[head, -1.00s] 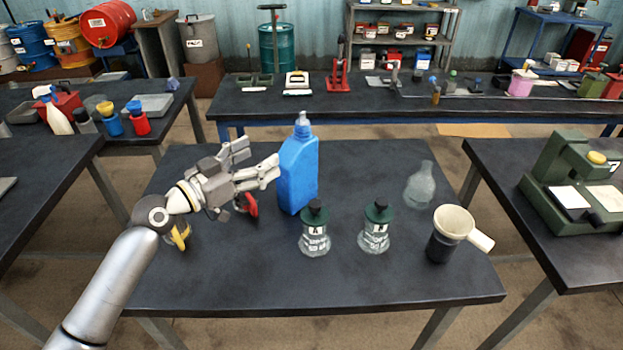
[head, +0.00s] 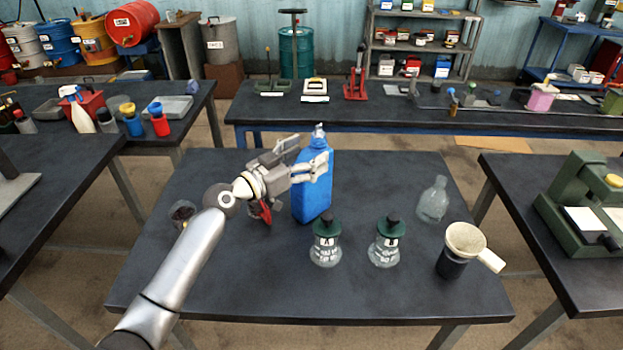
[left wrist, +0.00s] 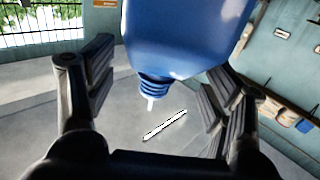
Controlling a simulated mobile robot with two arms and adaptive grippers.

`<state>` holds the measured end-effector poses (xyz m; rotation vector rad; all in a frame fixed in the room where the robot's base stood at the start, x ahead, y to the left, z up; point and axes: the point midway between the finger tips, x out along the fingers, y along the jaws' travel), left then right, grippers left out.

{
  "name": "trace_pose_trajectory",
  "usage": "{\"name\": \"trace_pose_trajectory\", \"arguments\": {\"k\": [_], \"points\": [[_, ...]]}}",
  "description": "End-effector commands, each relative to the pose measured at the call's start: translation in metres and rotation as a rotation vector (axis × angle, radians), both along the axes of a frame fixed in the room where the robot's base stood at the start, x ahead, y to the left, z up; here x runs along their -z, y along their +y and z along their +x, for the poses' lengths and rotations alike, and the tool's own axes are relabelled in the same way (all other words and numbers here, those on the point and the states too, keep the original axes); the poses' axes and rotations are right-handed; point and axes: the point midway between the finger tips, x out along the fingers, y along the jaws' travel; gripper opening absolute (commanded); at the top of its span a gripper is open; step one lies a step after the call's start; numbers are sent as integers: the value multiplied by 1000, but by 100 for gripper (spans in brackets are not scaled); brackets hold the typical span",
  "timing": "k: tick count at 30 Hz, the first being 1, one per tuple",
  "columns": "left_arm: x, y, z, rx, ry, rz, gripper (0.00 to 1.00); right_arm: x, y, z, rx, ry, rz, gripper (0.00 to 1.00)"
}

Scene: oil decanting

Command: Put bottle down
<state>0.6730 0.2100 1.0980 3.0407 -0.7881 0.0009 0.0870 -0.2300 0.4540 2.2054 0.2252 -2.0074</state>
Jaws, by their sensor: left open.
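The blue bottle (head: 312,195) stands upright on the dark middle table (head: 250,290) in the head view. My left gripper (head: 304,161) is open at the bottle's upper part, with one finger in front of it. In the left wrist view the bottle (left wrist: 180,40) appears upside down, beyond and between the spread fingers (left wrist: 155,100), its ribbed neck and pale tip pointing down in the picture. I cannot tell whether a finger touches it. My right gripper is not in view.
Two green-capped glass flasks (head: 325,250) (head: 384,250) stand right of the bottle. A clear glass bottle (head: 433,203) and a dark cup with a pale funnel (head: 465,241) stand farther right. A red object (head: 259,212) and a small glass (head: 182,213) are near my arm. The table front is clear.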

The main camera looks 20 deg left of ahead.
Motion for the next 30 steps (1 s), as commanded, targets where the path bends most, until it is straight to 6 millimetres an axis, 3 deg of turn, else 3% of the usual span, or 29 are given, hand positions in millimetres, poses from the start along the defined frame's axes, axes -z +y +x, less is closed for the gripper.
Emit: {"name": "trace_pose_trajectory", "arguments": {"k": [5, 13, 30], "points": [[-1, -7, 14, 0, 0, -2, 75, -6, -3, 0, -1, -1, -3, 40], [1, -8, 16, 0, 0, 0, 75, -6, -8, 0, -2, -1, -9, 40], [1, -8, 16, 0, 0, 0, 3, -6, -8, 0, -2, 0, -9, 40]]}}
